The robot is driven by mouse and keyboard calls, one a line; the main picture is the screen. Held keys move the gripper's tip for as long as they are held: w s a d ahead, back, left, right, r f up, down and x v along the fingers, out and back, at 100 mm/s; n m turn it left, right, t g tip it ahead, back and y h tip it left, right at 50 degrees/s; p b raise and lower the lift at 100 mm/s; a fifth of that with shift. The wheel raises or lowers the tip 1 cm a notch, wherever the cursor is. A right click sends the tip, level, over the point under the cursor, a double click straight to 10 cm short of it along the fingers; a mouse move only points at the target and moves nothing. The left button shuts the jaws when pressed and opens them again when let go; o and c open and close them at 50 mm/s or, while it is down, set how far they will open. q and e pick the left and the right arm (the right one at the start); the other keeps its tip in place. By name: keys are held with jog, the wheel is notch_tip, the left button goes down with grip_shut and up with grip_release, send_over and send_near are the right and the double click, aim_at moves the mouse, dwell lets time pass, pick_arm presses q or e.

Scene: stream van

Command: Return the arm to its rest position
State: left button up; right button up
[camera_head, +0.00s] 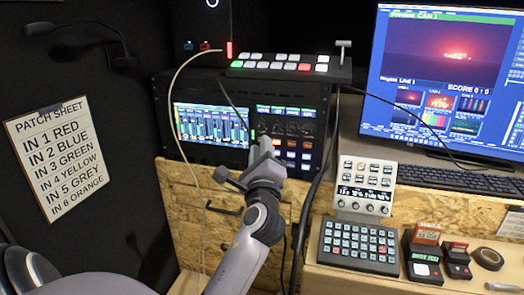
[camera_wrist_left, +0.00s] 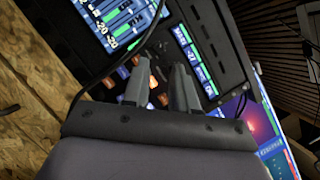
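My left arm reaches up from the bottom of the head view. Its gripper (camera_head: 262,143) points at the front of the black rack unit (camera_head: 318,112), beside the knobs and lit buttons. In the left wrist view the two grey fingers (camera_wrist_left: 160,88) stand apart, with part of the panel visible between them and nothing held. I cannot tell whether the fingertips touch the panel. My right gripper is in neither view.
A pale cable (camera_head: 172,95) hangs left of my arm, and dark cables run close to the rack. A switcher (camera_head: 280,66) sits above the rack. A monitor (camera_head: 440,75), keyboard (camera_head: 450,178), control pad (camera_head: 358,245) and small boxes (camera_head: 424,262) occupy the right. A patch sheet (camera_head: 60,155) hangs left.

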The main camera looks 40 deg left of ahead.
pick_arm(q)
jog(key=shift+s+d+f, duration=0.1)
jog(key=shift+s+d, duration=0.1)
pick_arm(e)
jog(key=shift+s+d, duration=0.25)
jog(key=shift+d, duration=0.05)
pick_arm(q)
jog(key=s+d+f+n+g+h, duration=0.25)
jog(key=s+f+n+h, duration=0.2)
jog(key=f, duration=0.45)
jog(key=s+d+f+n+g+h, duration=0.25)
jog(key=s+d+f+n, duration=0.2)
jog(key=f, duration=0.55)
jog(key=s+d+f+n+g+h, duration=0.35)
jog(key=s+d+f, duration=0.2)
jog(key=s, duration=0.35)
jog(key=s+d+f+n+g+h, duration=0.3)
jog(key=s+d+f+h, duration=0.15)
jog(key=s+d, duration=0.35)
jog(key=w+d+f+t+h+p, duration=0.1)
jog(key=w+f+t+h+p, duration=0.1)
jog(key=w+t+p, duration=0.3)
jog(key=shift+w+d+f+m+t, duration=0.35)
jog(key=shift+w+f+m+t, duration=0.15)
jog(key=shift+t, duration=0.55)
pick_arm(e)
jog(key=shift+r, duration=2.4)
